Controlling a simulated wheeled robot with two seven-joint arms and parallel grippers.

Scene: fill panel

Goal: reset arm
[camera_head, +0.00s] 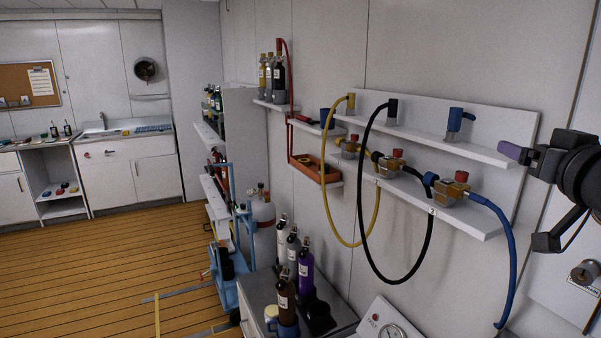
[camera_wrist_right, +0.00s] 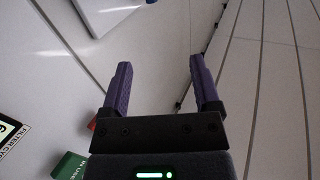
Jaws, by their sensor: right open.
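My right gripper (camera_head: 528,196) comes in from the right edge in the head view, in front of the wall panel. Its jaws are apart with nothing between them. The right wrist view shows its two purple fingers (camera_wrist_right: 160,70) spread, with pale wall behind them. The fill panel (camera_head: 490,95) holds two white shelves to the left of the gripper. Brass valves with red knobs (camera_head: 396,165) sit on the lower shelf. My left gripper is out of view.
A counter (camera_head: 340,318) with several small cylinders and a gauge box (camera_head: 383,318) stand below the panel. A blue trolley (camera_head: 226,285) stands to their left. A sink cabinet (camera_head: 130,175) is at the far wall. The wooden floor (camera_head: 100,262) at left is largely clear.

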